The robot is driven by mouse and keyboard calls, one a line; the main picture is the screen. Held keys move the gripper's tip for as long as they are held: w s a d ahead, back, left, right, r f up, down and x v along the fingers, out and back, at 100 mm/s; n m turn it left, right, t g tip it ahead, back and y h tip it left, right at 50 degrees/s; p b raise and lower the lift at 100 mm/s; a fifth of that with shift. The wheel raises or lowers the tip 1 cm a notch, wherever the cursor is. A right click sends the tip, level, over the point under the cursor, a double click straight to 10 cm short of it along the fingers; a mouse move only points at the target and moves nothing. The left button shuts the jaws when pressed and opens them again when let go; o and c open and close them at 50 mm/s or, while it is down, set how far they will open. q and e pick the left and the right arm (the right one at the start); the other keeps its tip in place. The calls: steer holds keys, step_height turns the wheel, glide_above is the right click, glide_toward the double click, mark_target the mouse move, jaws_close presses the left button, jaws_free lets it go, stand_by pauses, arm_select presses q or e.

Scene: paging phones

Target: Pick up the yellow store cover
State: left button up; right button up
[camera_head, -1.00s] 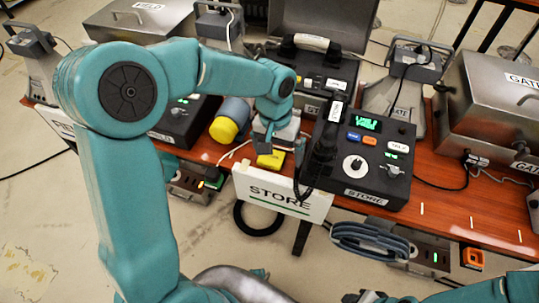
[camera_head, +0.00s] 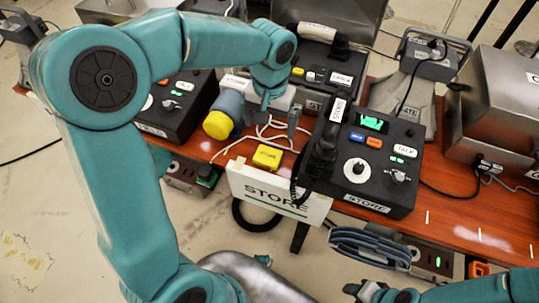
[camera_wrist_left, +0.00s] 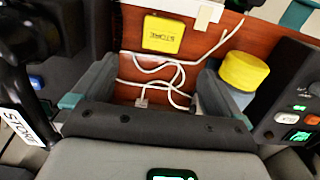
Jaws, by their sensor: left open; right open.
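The yellow store cover (camera_head: 267,156) is a small yellow block lying on the red-brown table near its front edge, just behind the STORE sign. In the left wrist view the cover (camera_wrist_left: 163,34) shows the word STORE, upside down, beyond the fingers. My left gripper (camera_head: 279,112) is open and empty, behind and above the cover and apart from it. In the left wrist view its fingers (camera_wrist_left: 160,75) are spread wide over the table and a white cord. My right gripper (camera_head: 362,290) is low at the bottom edge, far from the cover.
A black STORE phone console (camera_head: 368,165) with handset stands right of the cover. A white cord (camera_head: 262,135) loops behind the cover. The STORE sign (camera_head: 270,195) hangs at the table front.

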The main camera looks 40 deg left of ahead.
arm_select(q)
steer(key=b, duration=0.1)
glide_above(269, 153)
steer(key=f, duration=0.7)
steer(key=shift+s+d, duration=0.25)
steer(key=f, duration=0.3)
steer(key=f+b, duration=0.1)
steer(key=f, duration=0.1)
steer(key=shift+w+a+f, duration=0.1)
steer(key=shift+w+a, duration=0.1)
steer(key=shift+a, duration=0.05)
steer(key=c, duration=1.1)
